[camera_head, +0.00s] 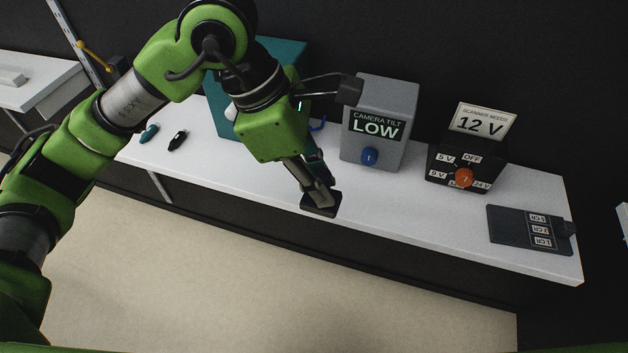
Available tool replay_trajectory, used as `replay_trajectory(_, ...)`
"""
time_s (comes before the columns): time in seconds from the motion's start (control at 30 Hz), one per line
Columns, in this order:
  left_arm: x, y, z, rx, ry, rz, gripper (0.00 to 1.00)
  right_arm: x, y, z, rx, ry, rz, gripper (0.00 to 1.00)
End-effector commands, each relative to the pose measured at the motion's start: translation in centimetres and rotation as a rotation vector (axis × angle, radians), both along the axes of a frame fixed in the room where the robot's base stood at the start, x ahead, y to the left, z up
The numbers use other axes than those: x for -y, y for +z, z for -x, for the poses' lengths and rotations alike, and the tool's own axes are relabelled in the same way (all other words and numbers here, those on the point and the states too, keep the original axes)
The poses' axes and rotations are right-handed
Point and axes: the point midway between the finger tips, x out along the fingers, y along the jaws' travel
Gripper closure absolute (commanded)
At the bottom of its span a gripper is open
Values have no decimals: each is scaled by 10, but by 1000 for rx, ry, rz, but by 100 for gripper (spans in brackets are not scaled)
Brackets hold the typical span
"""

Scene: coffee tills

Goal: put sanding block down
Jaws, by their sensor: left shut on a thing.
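My left gripper (316,188) reaches down over the front edge of the white counter, left of the grey camera tilt box. It is shut on a small dark block (322,210), which I take to be the sanding block. The fingers cover part of the block. It is at or just above the counter's front edge; I cannot tell whether it touches. My right gripper is not in view.
The white counter (400,206) carries a grey "LOW" box (378,98) with a blue knob, a black "12 V" box (440,168) with an orange knob, and a dark labelled pad (505,228). Bare counter lies between.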

Motion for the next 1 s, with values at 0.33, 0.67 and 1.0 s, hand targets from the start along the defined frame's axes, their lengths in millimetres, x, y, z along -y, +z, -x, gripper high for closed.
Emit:
replay_trajectory(0.33,-5,-23,-64,-8,24,-1,100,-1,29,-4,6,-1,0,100)
replay_trajectory(0.67,-10,-77,-122,-6,19,-1,100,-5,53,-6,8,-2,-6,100)
replay_trajectory(1.0,-12,-100,-139,-5,16,-1,100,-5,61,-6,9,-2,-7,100)
